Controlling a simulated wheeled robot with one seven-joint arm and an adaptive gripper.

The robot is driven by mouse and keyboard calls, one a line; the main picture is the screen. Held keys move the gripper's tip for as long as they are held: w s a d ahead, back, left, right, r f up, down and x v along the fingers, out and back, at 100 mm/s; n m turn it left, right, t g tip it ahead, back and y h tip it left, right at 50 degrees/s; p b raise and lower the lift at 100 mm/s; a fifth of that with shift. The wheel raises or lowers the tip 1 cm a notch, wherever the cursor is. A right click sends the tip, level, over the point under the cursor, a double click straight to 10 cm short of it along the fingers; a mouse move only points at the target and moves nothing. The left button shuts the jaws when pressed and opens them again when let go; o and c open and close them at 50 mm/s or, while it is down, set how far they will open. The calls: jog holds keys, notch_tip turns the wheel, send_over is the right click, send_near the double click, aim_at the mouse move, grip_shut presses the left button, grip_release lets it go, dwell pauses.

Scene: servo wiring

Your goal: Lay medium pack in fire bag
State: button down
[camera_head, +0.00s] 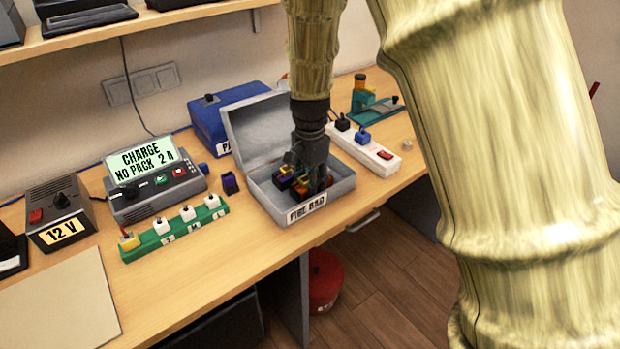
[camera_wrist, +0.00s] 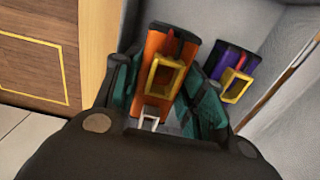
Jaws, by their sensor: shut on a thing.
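The fire bag is a grey open box with a FIRE BAG label (camera_head: 306,208) on its front and its lid (camera_head: 258,128) raised at the back. My gripper (camera_head: 316,184) reaches down into it. In the wrist view my gripper (camera_wrist: 163,105) is shut on an orange pack (camera_wrist: 156,48) with a yellow connector and a red lead. A purple pack (camera_wrist: 228,60) with a yellow connector lies beside it inside the box; it also shows in the head view (camera_head: 284,180). No size mark is readable on the held pack, and my fingers partly hide it in the head view.
A small dark purple block (camera_head: 230,183) stands on the bench left of the box. The charger (camera_head: 155,190) reads NO PACK, with a green strip (camera_head: 175,230) in front. A white power strip (camera_head: 365,150) stands close on the right. The bench edge is just in front.

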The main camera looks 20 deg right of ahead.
jog(key=c, duration=1.1)
grip_release()
jog(key=shift+r, duration=0.1)
notch_tip(320, 180, up, 13)
jog(key=shift+r+b, duration=0.1)
jog(key=shift+b, duration=0.45)
